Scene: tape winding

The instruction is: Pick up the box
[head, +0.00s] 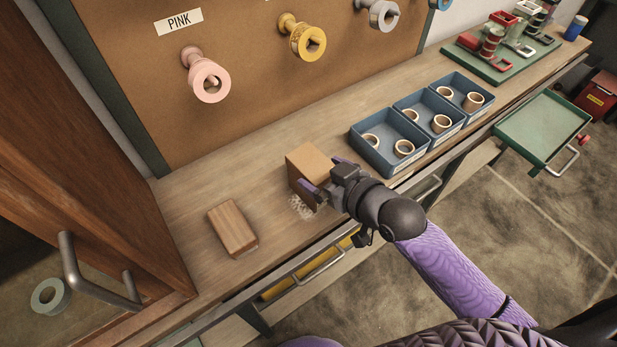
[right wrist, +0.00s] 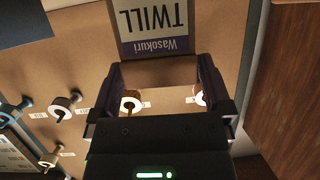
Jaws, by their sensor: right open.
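A brown cardboard box (head: 306,163) stands on the wooden bench, below the pegboard. My right gripper (head: 328,174) comes from the lower right and is open at the box, one finger at its near side and the other by its right side. In the right wrist view, a box face with a "Wasokuri TWILL" label (right wrist: 152,28) shows upside down, at and beyond the open fingertips (right wrist: 162,68). I cannot tell whether the fingers touch it. My left gripper is not in view.
A wooden block (head: 232,229) lies to the left on the bench (head: 185,196). Blue trays (head: 381,165) with tape rolls stand to the right. Spools, one pink (head: 208,80), hang on the board above. A cabinet door with a handle (head: 73,268) is at the left.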

